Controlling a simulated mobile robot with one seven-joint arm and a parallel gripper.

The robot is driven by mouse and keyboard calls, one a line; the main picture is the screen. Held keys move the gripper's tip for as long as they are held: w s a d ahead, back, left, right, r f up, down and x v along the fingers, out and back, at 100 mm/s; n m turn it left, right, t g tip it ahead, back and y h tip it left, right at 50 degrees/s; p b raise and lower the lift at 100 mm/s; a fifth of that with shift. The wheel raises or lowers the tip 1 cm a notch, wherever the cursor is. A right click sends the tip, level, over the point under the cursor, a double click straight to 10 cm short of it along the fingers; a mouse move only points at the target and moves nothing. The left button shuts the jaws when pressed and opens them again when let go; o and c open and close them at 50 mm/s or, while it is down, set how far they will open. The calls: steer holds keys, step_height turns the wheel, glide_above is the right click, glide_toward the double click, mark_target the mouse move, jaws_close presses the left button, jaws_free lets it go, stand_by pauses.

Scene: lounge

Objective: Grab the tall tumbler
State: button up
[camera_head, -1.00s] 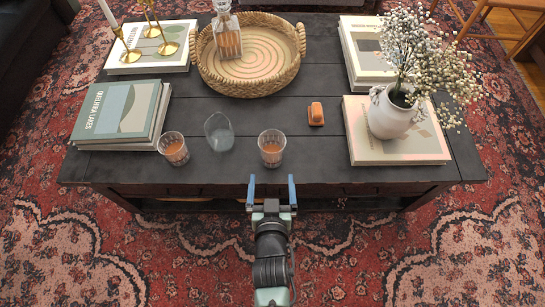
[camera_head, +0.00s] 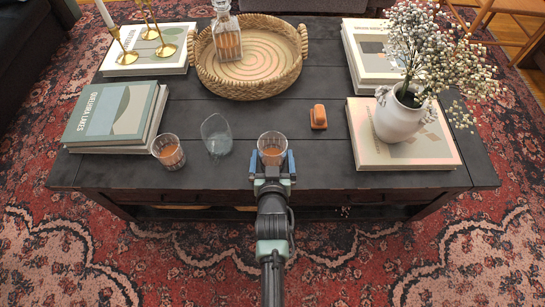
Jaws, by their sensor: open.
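Two ribbed glass tumblers with amber drink stand upright near the table's front edge. The right tumbler (camera_head: 272,144) is directly in front of my gripper (camera_head: 272,160). My gripper is open, with one blue finger at the left and one at the right of this tumbler's lower part; I cannot tell whether either touches it. The other tumbler (camera_head: 168,151) stands to the left, beside the books. Between them is a clear, slant-rimmed glass (camera_head: 217,135). The right tumbler's base is partly hidden by my gripper.
The dark table (camera_head: 330,178) also holds a woven tray (camera_head: 203,78) with a decanter (camera_head: 227,38), a small orange-brown object (camera_head: 318,117), a left book stack (camera_head: 112,112) and a white flower vase (camera_head: 400,118) on a book (camera_head: 372,150). Bare tabletop lies behind the tumblers.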

steer(key=shift+c, duration=0.2)
steer(key=c, duration=1.4)
steer(key=shift+r, duration=0.1)
steer(key=shift+c, duration=0.2)
steer(key=shift+r, duration=0.1)
